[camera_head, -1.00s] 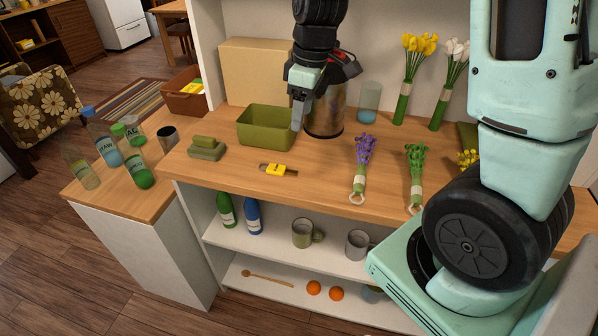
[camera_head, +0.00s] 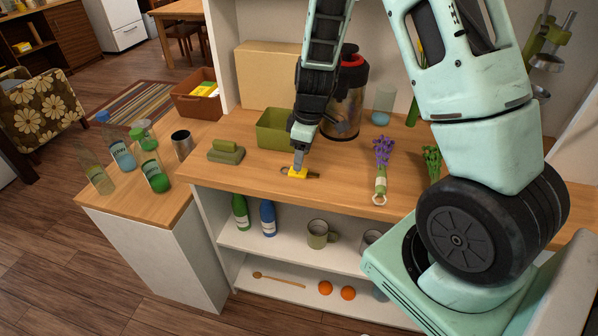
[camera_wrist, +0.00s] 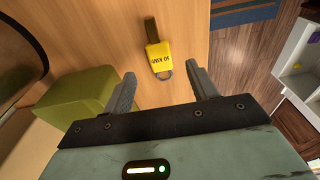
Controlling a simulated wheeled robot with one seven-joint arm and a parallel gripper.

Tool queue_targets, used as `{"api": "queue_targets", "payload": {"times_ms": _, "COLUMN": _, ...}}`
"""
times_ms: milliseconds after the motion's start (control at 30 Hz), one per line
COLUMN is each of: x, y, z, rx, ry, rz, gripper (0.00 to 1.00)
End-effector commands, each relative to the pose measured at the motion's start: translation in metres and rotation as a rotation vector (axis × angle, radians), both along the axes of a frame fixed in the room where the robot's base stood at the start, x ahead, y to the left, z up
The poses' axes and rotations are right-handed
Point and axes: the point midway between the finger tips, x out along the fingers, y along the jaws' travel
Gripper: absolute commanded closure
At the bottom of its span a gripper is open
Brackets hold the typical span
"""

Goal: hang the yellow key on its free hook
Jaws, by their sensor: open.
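The yellow key (camera_head: 297,173) lies on the wooden counter near its front edge, with a dark part sticking out to the right. In the wrist view the yellow key (camera_wrist: 160,56) shows dark printed letters, a dark brown end pointing up and a grey loop at its lower end. My gripper (camera_head: 299,165) points down right over the key and hides part of it. In the wrist view my gripper (camera_wrist: 160,76) is open, with the fingers apart and the key's loop lying between and just beyond the tips. I cannot make out a free hook.
On the counter (camera_head: 340,178) stand a green bin (camera_head: 272,131), a green sponge-like block (camera_head: 226,152), a large jar (camera_head: 343,105) and purple flowers (camera_head: 382,155). Bottles (camera_head: 122,157) stand on the left side unit. Metal things (camera_head: 550,62) hang at the upper right. The counter around the key is clear.

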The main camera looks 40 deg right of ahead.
Motion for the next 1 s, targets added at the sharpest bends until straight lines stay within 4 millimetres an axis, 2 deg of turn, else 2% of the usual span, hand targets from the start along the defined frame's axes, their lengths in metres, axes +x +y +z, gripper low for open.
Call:
{"api": "queue_targets", "payload": {"times_ms": 300, "x": 0.002, "y": 0.001, "z": -0.039, "rx": 0.001, "ry": 0.003, "rz": 0.000, "gripper": 0.42}}
{"api": "queue_targets", "payload": {"times_ms": 433, "x": 0.003, "y": 0.002, "z": -0.047, "rx": 0.001, "ry": 0.002, "rz": 0.001, "gripper": 0.42}}
{"api": "queue_targets", "payload": {"times_ms": 667, "x": 0.003, "y": 0.002, "z": -0.047, "rx": 0.001, "ry": 0.001, "rz": 0.001, "gripper": 0.42}}
{"api": "queue_targets", "payload": {"times_ms": 833, "x": 0.003, "y": 0.002, "z": -0.047, "rx": 0.001, "ry": 0.001, "rz": 0.001, "gripper": 0.89}}
{"api": "queue_targets", "payload": {"times_ms": 1000, "x": 0.003, "y": 0.002, "z": -0.047, "rx": 0.000, "ry": 0.000, "rz": 0.001, "gripper": 0.90}}
